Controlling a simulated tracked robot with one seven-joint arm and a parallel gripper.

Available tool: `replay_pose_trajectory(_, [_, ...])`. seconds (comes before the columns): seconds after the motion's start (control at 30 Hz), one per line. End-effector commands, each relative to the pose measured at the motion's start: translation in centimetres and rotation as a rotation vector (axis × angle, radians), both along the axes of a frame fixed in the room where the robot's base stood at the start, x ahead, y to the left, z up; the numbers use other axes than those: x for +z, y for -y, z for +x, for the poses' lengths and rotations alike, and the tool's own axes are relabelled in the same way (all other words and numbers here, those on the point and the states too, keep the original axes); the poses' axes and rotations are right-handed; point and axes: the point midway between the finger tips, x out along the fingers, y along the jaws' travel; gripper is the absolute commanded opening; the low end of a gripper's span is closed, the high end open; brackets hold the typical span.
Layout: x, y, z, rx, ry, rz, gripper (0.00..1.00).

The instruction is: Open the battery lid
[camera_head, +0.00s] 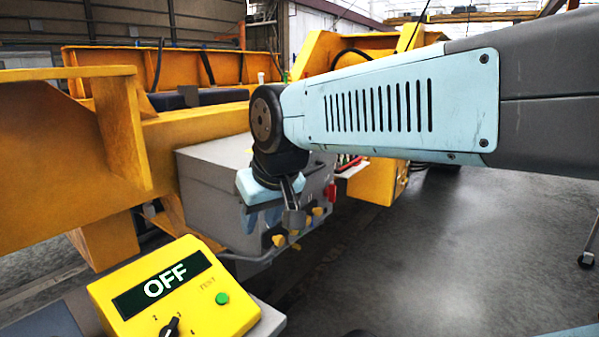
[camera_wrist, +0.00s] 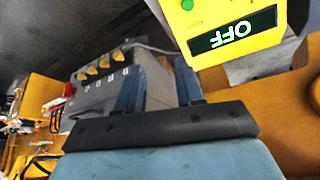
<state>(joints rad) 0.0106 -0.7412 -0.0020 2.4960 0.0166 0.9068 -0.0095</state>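A grey box (camera_head: 222,205) with a flat grey lid (camera_head: 212,152) stands beside the yellow frame in the head view. The lid looks closed. Several yellow knobs (camera_head: 279,241) and a red part (camera_head: 331,192) are on its front side. The box also shows in the wrist view (camera_wrist: 88,112), with its knobs (camera_wrist: 91,71) at the left. My gripper (camera_head: 262,218) hangs in front of the box in the head view and hides part of it. In the wrist view its two blue fingers (camera_wrist: 159,85) are apart with nothing held between them. I cannot tell whether they touch the box.
A yellow control panel (camera_head: 180,290) reading OFF, with a green button and a black dial, stands at the lower left. Yellow beams (camera_head: 75,140) lie left of and behind the box. The grey floor (camera_head: 450,250) at the right is largely clear.

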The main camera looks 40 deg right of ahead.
Motion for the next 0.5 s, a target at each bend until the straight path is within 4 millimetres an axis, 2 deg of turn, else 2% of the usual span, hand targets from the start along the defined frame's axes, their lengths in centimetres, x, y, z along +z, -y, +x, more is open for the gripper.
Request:
replay_pose_trajectory(0.27, [-1.6,2.3,2.4,-0.124,-0.158,0.215,0.37])
replay_pose_trajectory(0.5, [-2.3,5.3,6.3,-0.262,-0.238,0.534,0.37])
